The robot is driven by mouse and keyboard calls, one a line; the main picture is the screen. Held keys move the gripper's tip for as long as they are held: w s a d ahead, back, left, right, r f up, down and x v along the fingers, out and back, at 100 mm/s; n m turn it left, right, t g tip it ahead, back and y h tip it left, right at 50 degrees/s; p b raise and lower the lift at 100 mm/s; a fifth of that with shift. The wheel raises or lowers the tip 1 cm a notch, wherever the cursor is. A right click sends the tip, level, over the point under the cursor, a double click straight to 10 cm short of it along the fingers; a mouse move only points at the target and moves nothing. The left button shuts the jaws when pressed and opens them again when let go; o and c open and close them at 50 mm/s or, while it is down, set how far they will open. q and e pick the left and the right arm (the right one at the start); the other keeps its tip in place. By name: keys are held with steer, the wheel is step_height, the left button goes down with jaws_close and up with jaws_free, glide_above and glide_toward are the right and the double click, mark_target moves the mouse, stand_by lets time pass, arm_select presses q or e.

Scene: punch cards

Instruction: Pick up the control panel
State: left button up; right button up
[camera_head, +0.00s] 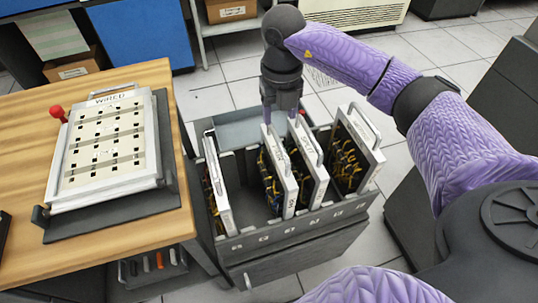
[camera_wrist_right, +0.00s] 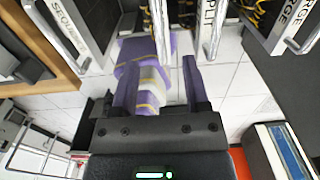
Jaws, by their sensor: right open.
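Several white control panels with metal handles stand upright in a grey rack (camera_head: 300,225): one at the left (camera_head: 217,185), two in the middle (camera_head: 282,172) (camera_head: 313,162) and one at the right (camera_head: 358,148). A handle near a "SPLI..." label (camera_wrist_right: 212,30) lies to the right. My left gripper is not visible.
A wooden table (camera_head: 120,250) at the left holds a perforated white panel (camera_head: 105,148) on a dark base with a red-knobbed lever (camera_head: 57,112). The rack has an empty gap between the left and middle panels. Cabinets and tiled floor lie behind.

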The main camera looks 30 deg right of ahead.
mark_target(279, 139)
step_height(279, 139, down, 5)
steer(key=shift+s+f+b, duration=0.1)
steer(key=shift+s+b, duration=0.05)
steer(key=shift+b, duration=0.8)
step_height(279, 139, down, 4)
steer(key=shift+f+b, duration=0.1)
steer(key=shift+b, duration=0.9)
steer(key=shift+r, duration=0.2)
steer(key=c, duration=0.7)
jaws_close()
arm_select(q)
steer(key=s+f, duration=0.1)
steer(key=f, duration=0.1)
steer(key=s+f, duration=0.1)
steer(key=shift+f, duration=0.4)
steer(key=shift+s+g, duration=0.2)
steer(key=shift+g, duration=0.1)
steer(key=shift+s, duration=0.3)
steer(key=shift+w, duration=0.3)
